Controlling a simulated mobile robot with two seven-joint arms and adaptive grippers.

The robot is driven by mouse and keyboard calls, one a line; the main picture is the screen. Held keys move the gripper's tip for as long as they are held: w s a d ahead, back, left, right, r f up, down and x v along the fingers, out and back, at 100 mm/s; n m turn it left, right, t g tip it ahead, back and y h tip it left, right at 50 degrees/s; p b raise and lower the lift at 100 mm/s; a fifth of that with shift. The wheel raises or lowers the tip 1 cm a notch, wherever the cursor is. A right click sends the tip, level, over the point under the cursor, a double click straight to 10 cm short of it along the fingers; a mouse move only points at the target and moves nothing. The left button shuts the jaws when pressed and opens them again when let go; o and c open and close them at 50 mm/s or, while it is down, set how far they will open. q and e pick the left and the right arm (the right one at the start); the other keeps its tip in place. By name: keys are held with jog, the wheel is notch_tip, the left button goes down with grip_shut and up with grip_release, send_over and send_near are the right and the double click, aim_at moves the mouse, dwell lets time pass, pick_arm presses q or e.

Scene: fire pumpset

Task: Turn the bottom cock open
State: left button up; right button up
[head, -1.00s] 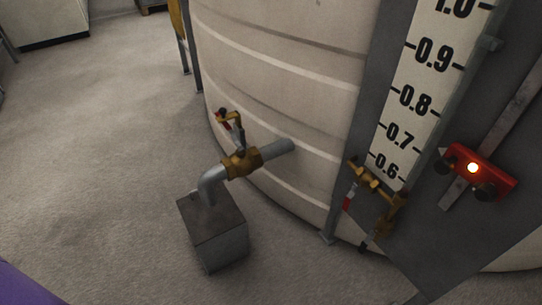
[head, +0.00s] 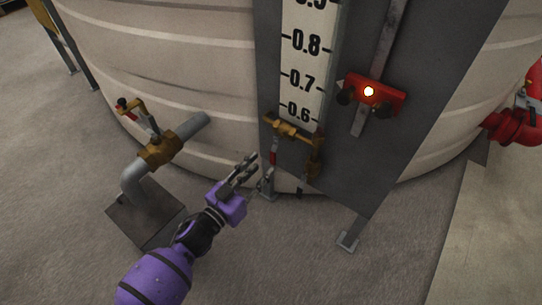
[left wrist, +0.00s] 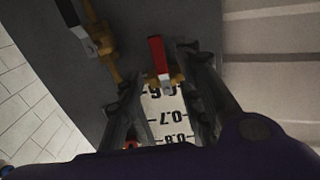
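A brass cock (head: 289,129) sits at the lower end of the level gauge (head: 300,75), with a red-sleeved lever (head: 273,157) hanging down from it. The lever also shows in the left wrist view (left wrist: 157,52). A second brass fitting (head: 315,158) hangs just right of it, and shows at the upper left in the left wrist view (left wrist: 106,45). My left gripper (head: 254,170) is open and empty, just left of the red lever and near its height. In the left wrist view its fingers (left wrist: 157,75) lie either side of the lever; contact cannot be told. My right gripper is out of view.
A pipe valve (head: 158,150) with a red-tipped handle stands left of my arm, over a grey block (head: 145,216). A red device (head: 372,95) with a lit lamp is mounted right of the gauge. The large ribbed tank (head: 180,60) stands behind.

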aim_at(272, 157)
pick_arm(q)
jog(key=b+x, duration=0.1)
jog(key=x, duration=0.6)
jog(key=shift+s+b, duration=0.1)
jog(key=shift+b, duration=0.3)
grip_shut()
